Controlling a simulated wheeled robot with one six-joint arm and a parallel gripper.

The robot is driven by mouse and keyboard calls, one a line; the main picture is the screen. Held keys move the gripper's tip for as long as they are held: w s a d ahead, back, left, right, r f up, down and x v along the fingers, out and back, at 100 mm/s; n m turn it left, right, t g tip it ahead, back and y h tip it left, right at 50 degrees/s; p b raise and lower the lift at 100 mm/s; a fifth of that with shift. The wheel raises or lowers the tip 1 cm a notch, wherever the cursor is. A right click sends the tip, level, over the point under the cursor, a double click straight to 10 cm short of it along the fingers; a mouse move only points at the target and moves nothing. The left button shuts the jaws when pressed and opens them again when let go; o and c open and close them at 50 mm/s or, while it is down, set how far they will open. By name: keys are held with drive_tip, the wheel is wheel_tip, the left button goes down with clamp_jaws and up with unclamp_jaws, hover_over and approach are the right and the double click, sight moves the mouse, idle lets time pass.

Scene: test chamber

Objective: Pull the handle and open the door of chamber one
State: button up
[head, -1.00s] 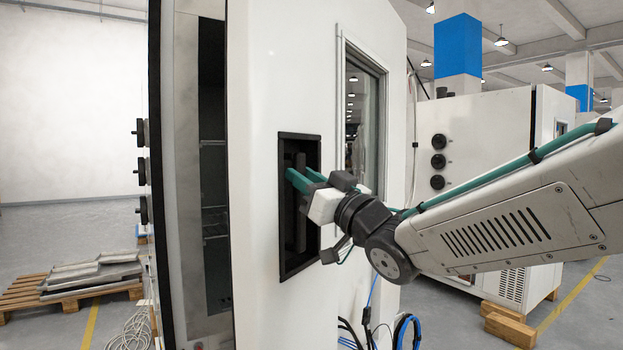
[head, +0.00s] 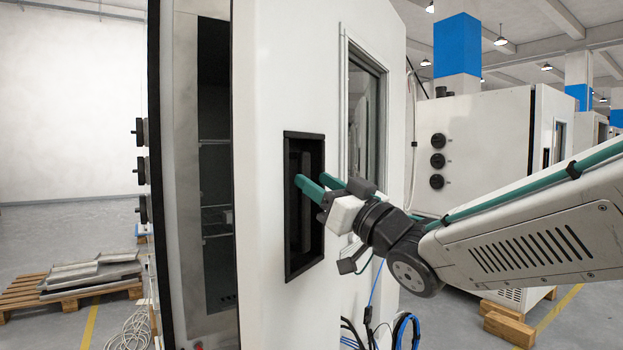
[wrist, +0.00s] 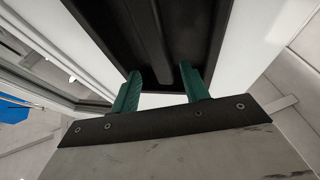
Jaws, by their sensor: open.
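The white chamber door (head: 275,80) stands partly open, with a gap at its left edge that shows the chamber interior (head: 213,150) and its shelves. The dark handle (head: 306,190) is a vertical bar inside a black recess in the door; in the wrist view the bar (wrist: 150,45) runs away from me. My gripper (head: 317,185) has two green fingers pointing at the recess. They are open and apart, and no grasp on the bar shows. In the wrist view the fingers (wrist: 162,82) are at the near edge of the recess, with the bar's near end between their lines.
A window (head: 365,145) is set in the door right of the recess. Cables (head: 375,325) hang below it. Another white chamber (head: 480,150) stands behind at right. A pallet with metal parts (head: 90,275) lies on the floor at left.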

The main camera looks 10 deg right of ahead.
drive_tip(key=shift+v, duration=2.55)
